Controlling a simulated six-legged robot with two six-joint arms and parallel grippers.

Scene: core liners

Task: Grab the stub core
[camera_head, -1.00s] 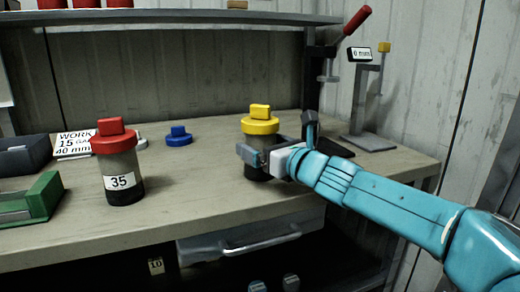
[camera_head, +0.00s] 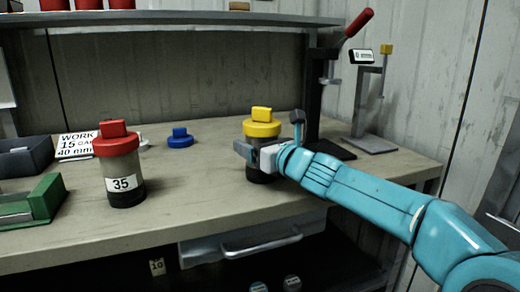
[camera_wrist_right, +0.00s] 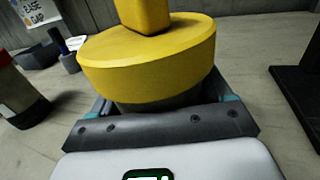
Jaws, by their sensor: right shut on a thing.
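A short cylinder with a yellow cap (camera_head: 262,129) and a dark base stands upright on the workbench, right of centre. My right gripper (camera_head: 262,158) is shut around its body below the cap. In the right wrist view the yellow cap (camera_wrist_right: 150,60) fills the upper middle, with the grey jaw (camera_wrist_right: 165,130) just below it; the grip on the body is mostly hidden. A red-capped cylinder (camera_head: 118,165) labelled 35 stands to the left. A low blue-capped piece (camera_head: 180,138) sits between them, farther back. None of these is plainly marked as the stub core. My left gripper is not in view.
A press with a red handle (camera_head: 358,22) and a gauge stand (camera_head: 372,100) stand at the back right. A green tray (camera_head: 48,198), a dark bin (camera_head: 25,160) and a work card (camera_head: 75,146) are at the left.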

